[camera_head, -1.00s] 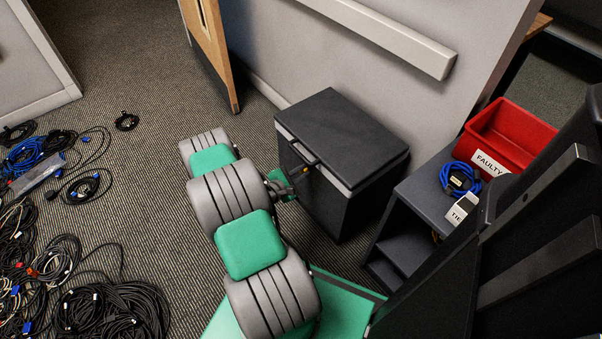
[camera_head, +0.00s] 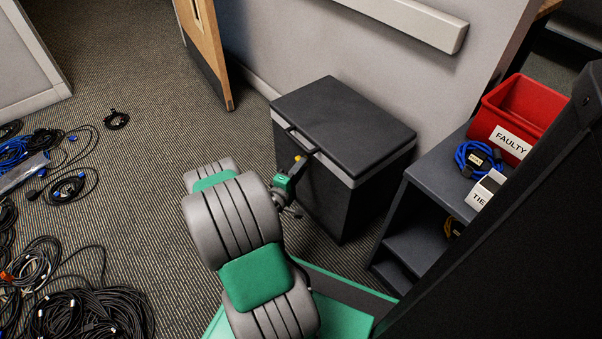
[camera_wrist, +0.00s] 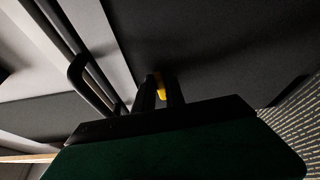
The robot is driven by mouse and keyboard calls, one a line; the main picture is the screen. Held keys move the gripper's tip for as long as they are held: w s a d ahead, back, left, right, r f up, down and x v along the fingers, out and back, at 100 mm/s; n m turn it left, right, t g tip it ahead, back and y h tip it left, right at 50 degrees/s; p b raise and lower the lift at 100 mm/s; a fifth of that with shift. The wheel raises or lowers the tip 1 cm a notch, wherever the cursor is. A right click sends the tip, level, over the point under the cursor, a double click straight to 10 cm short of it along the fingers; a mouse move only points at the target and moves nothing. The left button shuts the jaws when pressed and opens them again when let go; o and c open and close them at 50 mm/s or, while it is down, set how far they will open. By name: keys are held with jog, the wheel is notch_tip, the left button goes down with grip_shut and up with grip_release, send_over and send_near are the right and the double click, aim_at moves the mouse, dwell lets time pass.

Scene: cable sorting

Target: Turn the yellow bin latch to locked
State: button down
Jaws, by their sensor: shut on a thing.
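The dark grey bin (camera_head: 345,185) stands against the wall with its lid (camera_head: 343,115) down. The yellow latch (camera_head: 298,157) is a small spot high on the bin's front face, below the handle bar. My gripper (camera_head: 301,163) is at the latch, with its fingers against the bin's front. In the wrist view my gripper (camera_wrist: 159,90) has its two dark fingers close around the yellow latch (camera_wrist: 159,84), shut on it. Most of the latch is hidden by the fingers, so I cannot tell which way it is turned.
A black handle bar (camera_wrist: 88,82) runs close beside my fingers. A grey shelf unit (camera_head: 428,215) stands right of the bin, with a red FAULTY bin (camera_head: 508,110) and a blue cable (camera_head: 476,158) on top. Tangled cables (camera_head: 85,312) cover the floor at left. Bare carpet lies between.

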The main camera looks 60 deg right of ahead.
jog(key=shift+f+m+b, duration=0.15)
jog(key=shift+m+b, duration=0.45)
jog(key=c, duration=1.4)
grip_release()
jog(key=shift+s, duration=0.15)
